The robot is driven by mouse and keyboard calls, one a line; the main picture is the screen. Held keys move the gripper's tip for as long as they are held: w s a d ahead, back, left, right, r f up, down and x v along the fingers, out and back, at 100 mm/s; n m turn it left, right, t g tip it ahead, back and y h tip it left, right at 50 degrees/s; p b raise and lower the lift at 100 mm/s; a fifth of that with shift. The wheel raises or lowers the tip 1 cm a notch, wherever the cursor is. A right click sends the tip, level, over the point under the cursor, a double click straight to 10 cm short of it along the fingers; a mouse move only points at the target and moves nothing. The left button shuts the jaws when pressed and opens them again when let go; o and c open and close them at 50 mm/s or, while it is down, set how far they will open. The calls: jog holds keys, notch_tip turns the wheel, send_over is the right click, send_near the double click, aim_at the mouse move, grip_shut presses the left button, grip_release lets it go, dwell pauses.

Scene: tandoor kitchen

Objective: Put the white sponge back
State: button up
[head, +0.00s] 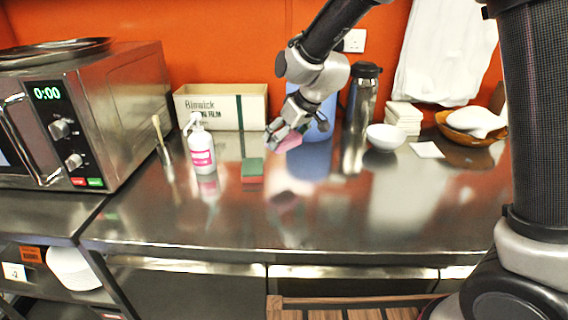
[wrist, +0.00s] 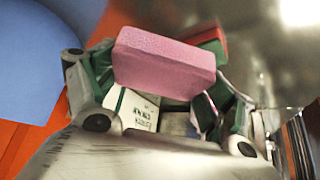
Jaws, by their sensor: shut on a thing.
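My gripper (head: 287,137) is shut on a pink sponge (head: 290,141), held above the steel counter. In the wrist view the pink sponge (wrist: 165,62) sits between the two fingers of my gripper (wrist: 155,88). I see no sponge that is clearly white. A second sponge, green on top and red below (head: 252,168), lies on the counter below and left of my gripper; it also shows behind the pink one in the wrist view (wrist: 212,42). A white flat square (head: 427,149) lies on the counter at right; I cannot tell what it is.
A blue container (head: 313,155), a steel flask (head: 358,120), a white bowl (head: 385,137) and a white stack (head: 403,115) stand behind or right. The front counter (head: 200,225) is clear.

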notch_tip(320, 180, down, 10)
jog(key=shift+r, duration=0.25)
jog(key=shift+f, duration=0.1)
jog(key=o, duration=1.1)
jog(key=shift+o, duration=0.2)
jog(key=s+d+r+m+h, duration=0.1)
jog(key=s+d+r, duration=0.4)
jog(key=d+r, duration=0.35)
jog(key=s+d+r+m, duration=0.1)
jog(key=s+d+r, duration=0.3)
jog(key=d+r, duration=0.45)
jog(key=s+d+r+m+h, duration=0.1)
jog(key=s+d+r+m, duration=0.1)
jog(key=s+d, duration=0.8)
jog(key=s+d+r+m+h, duration=0.2)
jog(key=s+d+m, duration=0.2)
jog(key=s+d, duration=0.5)
jog(key=s, duration=0.2)
jog(key=shift+s+d+r+m+g+h, duration=0.25)
jog(key=shift+s+d+m+g+h, duration=0.05)
jog(key=shift+s+d, duration=0.05)
